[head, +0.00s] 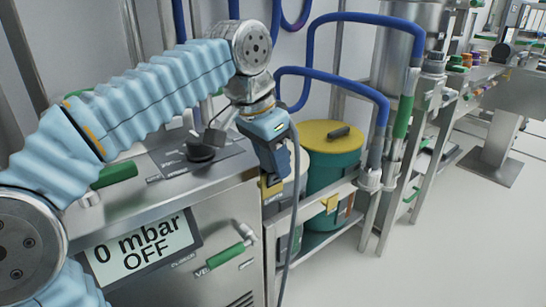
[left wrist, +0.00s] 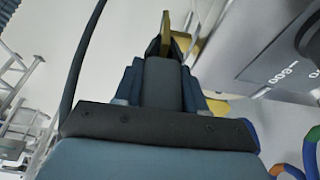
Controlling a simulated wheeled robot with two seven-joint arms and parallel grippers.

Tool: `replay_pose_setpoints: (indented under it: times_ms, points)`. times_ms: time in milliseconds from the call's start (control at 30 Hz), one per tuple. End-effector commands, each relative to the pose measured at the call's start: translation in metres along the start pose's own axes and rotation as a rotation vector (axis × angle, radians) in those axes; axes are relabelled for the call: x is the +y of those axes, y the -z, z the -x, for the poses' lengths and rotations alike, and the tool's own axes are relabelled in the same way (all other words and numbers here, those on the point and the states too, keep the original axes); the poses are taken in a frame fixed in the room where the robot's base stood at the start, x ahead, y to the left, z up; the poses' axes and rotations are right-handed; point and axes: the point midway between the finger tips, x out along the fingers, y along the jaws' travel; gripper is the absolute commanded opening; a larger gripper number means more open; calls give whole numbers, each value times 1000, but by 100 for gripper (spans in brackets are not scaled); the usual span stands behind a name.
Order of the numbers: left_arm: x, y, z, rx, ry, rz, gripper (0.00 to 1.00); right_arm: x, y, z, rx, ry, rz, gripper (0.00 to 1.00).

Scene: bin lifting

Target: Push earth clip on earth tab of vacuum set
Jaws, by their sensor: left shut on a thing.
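My left gripper (head: 274,165) points down in front of the right front corner of the steel vacuum set (head: 212,225), whose display reads "0 mbar OFF". It is shut on the dark grey earth clip, whose body (left wrist: 162,85) lies between the fingers in the left wrist view. The clip's brass-coloured tip (left wrist: 165,34) is at a yellow tab (left wrist: 184,42). The tip overlaps the tab there; I cannot tell whether it grips it. In the head view, a yellow tab (head: 271,188) shows just below the fingers, partly hidden. My right gripper is not in view.
A grey cable (head: 292,225) hangs from the clip past the set's corner. A green drum with a yellow lid (head: 331,133) stands on a steel frame to the right, with another yellow tab (head: 330,204). Blue hoses (head: 340,80) arch above.

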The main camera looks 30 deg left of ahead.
Motion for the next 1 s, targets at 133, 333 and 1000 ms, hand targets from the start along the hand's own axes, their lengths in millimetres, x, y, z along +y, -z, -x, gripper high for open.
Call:
replay_pose_setpoints:
  times_ms: [133, 333, 1000]
  points:
    - [0, -2, -4, 0, 0, 0, 0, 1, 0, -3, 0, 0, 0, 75]
    - [0, -2, -5, 0, 0, 0, 0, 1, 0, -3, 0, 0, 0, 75]
    - [0, -2, -6, -1, 1, 0, 70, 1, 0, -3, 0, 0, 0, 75]
